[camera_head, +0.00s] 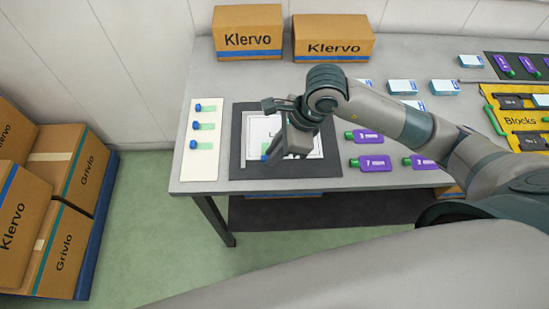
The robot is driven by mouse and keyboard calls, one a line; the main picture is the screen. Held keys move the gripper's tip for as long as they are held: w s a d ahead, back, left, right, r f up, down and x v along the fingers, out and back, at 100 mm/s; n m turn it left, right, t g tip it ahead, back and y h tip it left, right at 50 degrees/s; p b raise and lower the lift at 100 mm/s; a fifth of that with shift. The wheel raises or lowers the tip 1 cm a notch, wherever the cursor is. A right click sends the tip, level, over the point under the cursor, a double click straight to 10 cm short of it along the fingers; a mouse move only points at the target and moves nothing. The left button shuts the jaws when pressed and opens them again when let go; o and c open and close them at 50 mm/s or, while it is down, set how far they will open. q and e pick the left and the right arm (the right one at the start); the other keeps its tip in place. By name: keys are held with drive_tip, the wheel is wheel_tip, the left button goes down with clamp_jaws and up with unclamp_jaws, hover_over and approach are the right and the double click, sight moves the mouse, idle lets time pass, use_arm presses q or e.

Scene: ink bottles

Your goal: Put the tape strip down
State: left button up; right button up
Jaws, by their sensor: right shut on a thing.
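My right gripper (278,150) is over a white sheet with a dark frame (238,150) on the table. It is shut on a tape strip (266,148), of which only a small green patch shows by the fingers. The gripper hides the rest, and I cannot tell whether the strip touches the sheet. Several similar strips, green with blue ends, lie on a white board (204,165) to the left; one is the top strip (206,107). My left gripper is not in view.
Purple bottles with green caps, such as one bottle (368,163), lie right of the sheet. Small white-blue boxes (402,87) and a yellow tray (501,103) are farther right. Klervo cartons (247,32) stand at the back. The table's front edge is close to the sheet.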

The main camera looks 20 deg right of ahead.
wheel_tip(320, 180, down, 3)
drive_tip(key=shift+r+p, duration=0.2)
drive_tip(key=shift+p, duration=0.5)
drive_tip(key=shift+f, duration=0.55)
drive_tip(key=shift+f, duration=0.1)
drive_tip(key=shift+f, duration=0.1)
drive_tip(key=o, duration=0.7)
drive_tip(key=shift+r, duration=0.2)
